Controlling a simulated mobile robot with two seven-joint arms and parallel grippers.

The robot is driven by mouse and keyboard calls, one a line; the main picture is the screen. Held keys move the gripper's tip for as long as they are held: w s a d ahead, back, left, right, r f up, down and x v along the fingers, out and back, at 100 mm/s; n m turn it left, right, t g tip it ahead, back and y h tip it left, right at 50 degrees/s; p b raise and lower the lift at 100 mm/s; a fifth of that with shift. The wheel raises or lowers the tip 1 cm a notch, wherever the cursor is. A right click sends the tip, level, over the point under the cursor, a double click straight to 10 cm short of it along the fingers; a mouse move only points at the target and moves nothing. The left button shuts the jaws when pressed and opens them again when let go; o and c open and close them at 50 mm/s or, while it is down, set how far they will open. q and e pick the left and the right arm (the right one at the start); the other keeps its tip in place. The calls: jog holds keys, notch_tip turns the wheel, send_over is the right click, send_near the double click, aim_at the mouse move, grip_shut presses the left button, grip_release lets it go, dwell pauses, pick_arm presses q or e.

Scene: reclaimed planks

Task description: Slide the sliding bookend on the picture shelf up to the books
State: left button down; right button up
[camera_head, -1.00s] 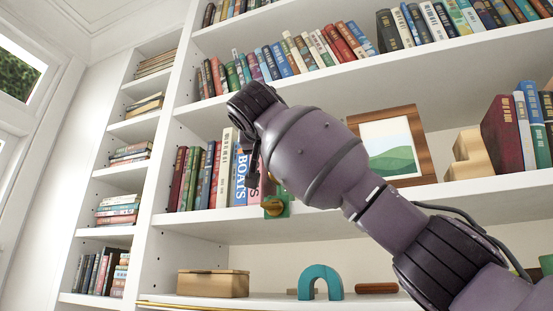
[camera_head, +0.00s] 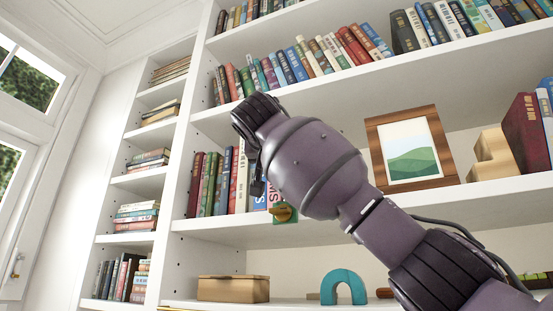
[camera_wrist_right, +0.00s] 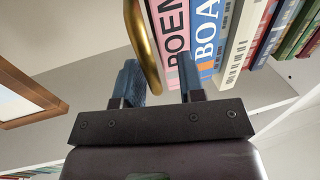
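The bookend (camera_head: 290,215), green with a brass part, stands at the front edge of the picture shelf (camera_head: 330,228), close to the right end of a row of books (camera_head: 215,183). My right gripper (camera_head: 259,183) is in front of these books, and my arm hides the area right of the bookend. In the right wrist view, the fingers of my right gripper (camera_wrist_right: 160,75) are apart. A curved brass piece (camera_wrist_right: 143,40), seemingly the bookend's, shows between them, nearer the left finger. Whether they touch is unclear. Pink and blue books (camera_wrist_right: 205,45) stand beyond. My left gripper is out of view.
A framed picture (camera_head: 410,150) and a wooden block bookend (camera_head: 491,155) stand farther right on this shelf. Below are a wooden box (camera_head: 233,289) and a teal arch (camera_head: 343,287). Another shelf with books (camera_head: 300,62) is above.

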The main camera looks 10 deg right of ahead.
jog(key=b+v, duration=0.3)
jog(key=v, duration=0.8)
jog(key=shift+w, duration=0.1)
